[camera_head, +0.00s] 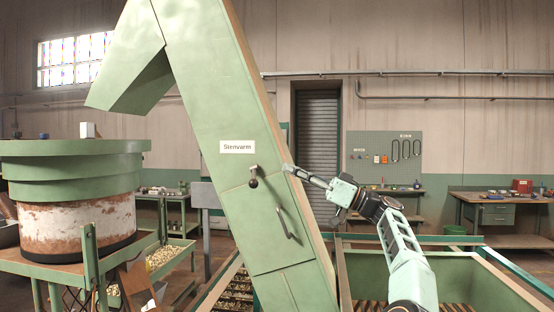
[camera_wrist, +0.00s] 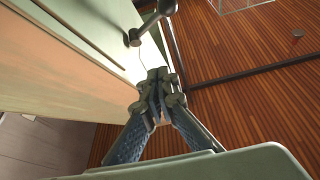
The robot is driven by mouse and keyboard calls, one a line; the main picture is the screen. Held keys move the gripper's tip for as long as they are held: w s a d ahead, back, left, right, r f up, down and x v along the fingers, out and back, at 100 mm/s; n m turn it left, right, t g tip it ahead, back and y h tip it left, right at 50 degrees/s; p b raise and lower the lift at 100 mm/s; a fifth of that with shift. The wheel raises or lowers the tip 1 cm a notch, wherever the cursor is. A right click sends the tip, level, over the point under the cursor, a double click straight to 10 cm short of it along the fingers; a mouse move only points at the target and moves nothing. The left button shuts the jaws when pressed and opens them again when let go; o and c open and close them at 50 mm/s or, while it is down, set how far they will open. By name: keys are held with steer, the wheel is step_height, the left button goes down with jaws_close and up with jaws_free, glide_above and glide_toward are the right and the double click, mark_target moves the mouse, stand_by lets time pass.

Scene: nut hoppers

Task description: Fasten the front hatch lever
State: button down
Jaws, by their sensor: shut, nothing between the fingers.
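The green sloping housing labelled "Stenvarm" has a front hatch (camera_head: 262,222) set in its face. A short hatch lever (camera_head: 253,178) with a dark round knob sits at the hatch's upper edge, knob hanging down. The lever shows at the top of the wrist view (camera_wrist: 150,22), beyond my fingertips. My gripper (camera_head: 289,169) is at the housing's right edge, right of the lever and slightly higher in the picture. In the wrist view its fingers (camera_wrist: 158,78) are together and empty, apart from the lever. Whether the lever's catch is engaged cannot be told.
A round green hopper (camera_head: 75,165) stands at left. A green open bin (camera_head: 465,275) lies below my arm at right. Workbenches and a pegboard (camera_head: 384,158) stand farther back.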

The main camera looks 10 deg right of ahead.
steer(key=shift+d+f+p, duration=0.3)
steer(key=shift+d+p, duration=0.05)
steer(key=shift+d, duration=0.4)
steer(key=shift+w, duration=0.1)
